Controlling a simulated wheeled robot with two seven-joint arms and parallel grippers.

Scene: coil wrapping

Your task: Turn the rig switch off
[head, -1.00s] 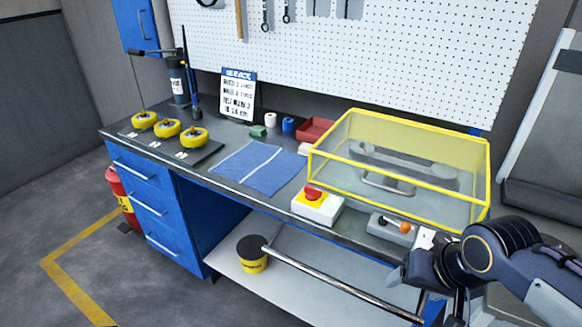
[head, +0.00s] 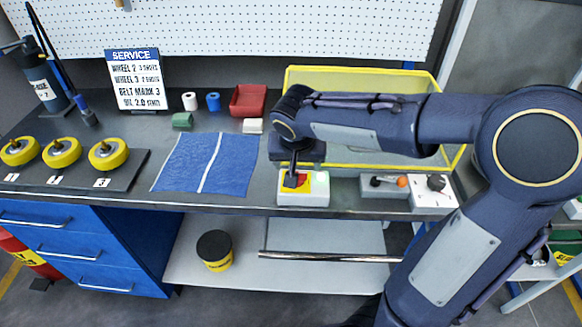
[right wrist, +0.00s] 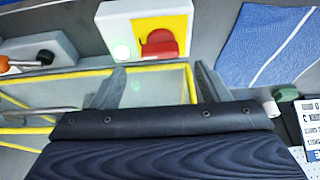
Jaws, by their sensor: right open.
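The rig switch is a white box (head: 304,198) at the bench's front edge. In the right wrist view the box (right wrist: 110,16) has a yellow plate with a red knob (right wrist: 160,43) and a glowing green lamp (right wrist: 122,52). My right gripper (head: 291,181) points down over the box and partly covers the red knob in the head view. In the right wrist view its two fingers (right wrist: 160,84) are apart with nothing between them, and the knob appears beyond the tips. I cannot tell whether they touch it. My left gripper is not in view.
A yellow-framed clear guard (head: 350,76) stands behind the switch, partly hidden by my right arm. A grey box with an orange-tipped lever (head: 383,188) sits right of the switch. A blue cloth (head: 207,163) lies left, with yellow wheels (head: 108,154) farther left.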

